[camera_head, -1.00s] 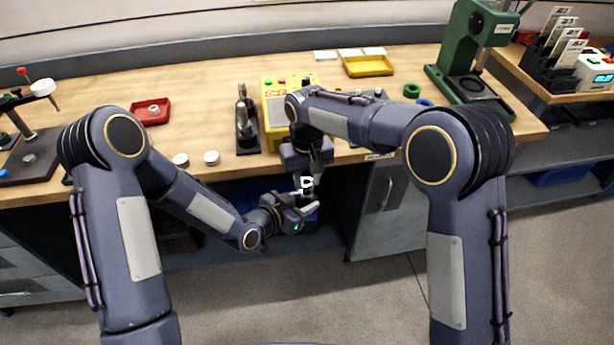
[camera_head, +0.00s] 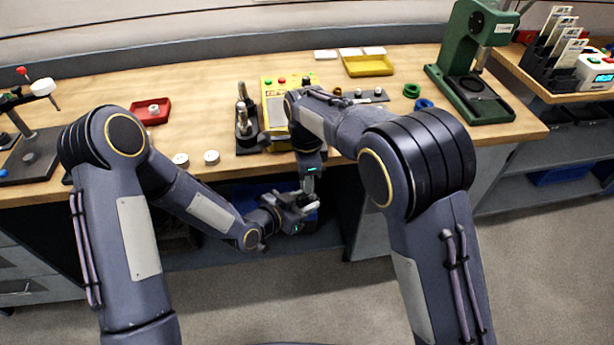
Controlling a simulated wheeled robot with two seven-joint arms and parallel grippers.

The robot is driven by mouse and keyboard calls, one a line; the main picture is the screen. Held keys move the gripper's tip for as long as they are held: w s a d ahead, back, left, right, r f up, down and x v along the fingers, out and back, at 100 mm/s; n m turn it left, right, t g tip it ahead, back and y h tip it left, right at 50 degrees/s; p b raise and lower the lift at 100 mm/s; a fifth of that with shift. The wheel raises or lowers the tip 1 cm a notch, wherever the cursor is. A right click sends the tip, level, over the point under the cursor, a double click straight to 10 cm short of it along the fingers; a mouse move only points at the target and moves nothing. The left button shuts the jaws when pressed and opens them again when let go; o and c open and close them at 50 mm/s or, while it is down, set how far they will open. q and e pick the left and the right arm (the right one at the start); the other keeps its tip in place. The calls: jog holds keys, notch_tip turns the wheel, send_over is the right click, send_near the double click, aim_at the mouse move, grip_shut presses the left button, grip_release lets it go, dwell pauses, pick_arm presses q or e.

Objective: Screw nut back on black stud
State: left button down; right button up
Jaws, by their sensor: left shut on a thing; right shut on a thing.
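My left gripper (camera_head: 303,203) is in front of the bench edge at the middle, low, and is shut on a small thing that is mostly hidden. My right gripper (camera_head: 309,187) comes down from above, just over the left gripper, and is shut on a small part at its tips. The two grippers meet or nearly meet there. The parts between them are too small to tell nut from stud, or whether they touch. A black stand (camera_head: 248,140) with two upright dark, silver-topped posts stands on the bench left of the yellow box.
The yellow box (camera_head: 270,97) with coloured buttons is behind my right forearm. A red tray (camera_head: 151,111), two white round pieces (camera_head: 211,157), a yellow tray (camera_head: 369,66), green and blue rings (camera_head: 424,104) and a green press (camera_head: 470,60) are on the wooden bench (camera_head: 200,90).

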pick_arm(q)
jog(key=shift+w+a, duration=0.1)
jog(key=shift+a, duration=0.05)
pick_arm(e)
jog(key=m, duration=0.4)
jog(key=shift+d+m, duration=0.15)
jog(key=shift+m, duration=0.15)
pick_arm(q)
jog(key=shift+r, duration=0.1)
pick_arm(e)
jog(key=o, duration=1.8)
